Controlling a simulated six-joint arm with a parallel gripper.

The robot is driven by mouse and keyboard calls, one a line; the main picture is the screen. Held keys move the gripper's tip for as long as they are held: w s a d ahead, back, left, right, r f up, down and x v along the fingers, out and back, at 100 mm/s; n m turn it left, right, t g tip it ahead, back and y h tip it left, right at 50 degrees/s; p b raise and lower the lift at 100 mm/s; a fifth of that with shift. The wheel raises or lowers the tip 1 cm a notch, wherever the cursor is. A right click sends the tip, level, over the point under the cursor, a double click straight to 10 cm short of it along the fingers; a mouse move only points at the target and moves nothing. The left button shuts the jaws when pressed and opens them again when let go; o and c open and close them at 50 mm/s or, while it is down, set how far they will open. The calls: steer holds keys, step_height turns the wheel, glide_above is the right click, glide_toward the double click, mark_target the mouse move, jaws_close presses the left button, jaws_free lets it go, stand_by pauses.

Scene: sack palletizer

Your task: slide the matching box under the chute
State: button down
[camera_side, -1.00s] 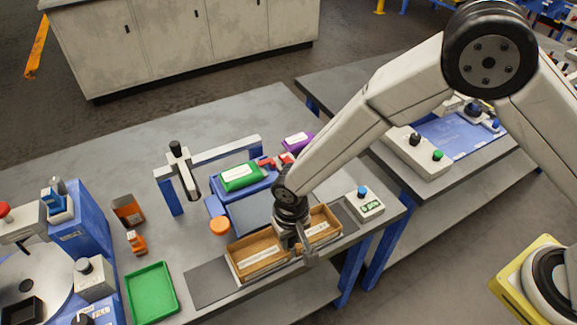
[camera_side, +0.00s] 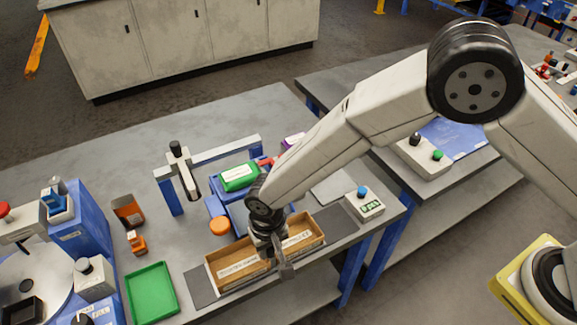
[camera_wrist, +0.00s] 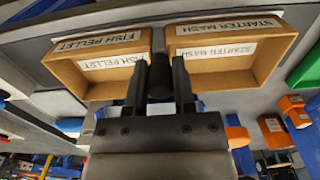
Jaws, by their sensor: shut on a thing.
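A wooden double box (camera_side: 312,224) with two open, empty-looking compartments sits on a dark track strip. In the wrist view the box (camera_wrist: 75,78) has labels reading FISH PELLET on the left and STARTER MASH on the right. My gripper (camera_side: 282,264) is shut at the middle of the box, between the compartments; in the wrist view its fingers (camera_wrist: 160,80) are either side of a dark post. A green sack (camera_side: 238,177) lies on the blue chute (camera_side: 215,206) behind the box. My arm hides part of the chute and its lower end.
A grey gate frame (camera_side: 225,151) stands at the chute. An orange round cap (camera_side: 219,226), a green tray (camera_side: 152,292) and orange parts (camera_side: 128,210) are to the left. Bare track shows at both ends.

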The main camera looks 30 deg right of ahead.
steer(key=shift+a, duration=2.2)
steer(key=shift+c, duration=1.4)
jaws_free()
steer(key=shift+r, duration=0.8)
steer(key=shift+r, duration=0.35)
steer(key=shift+r, duration=0.35)
steer(key=shift+r, duration=0.35)
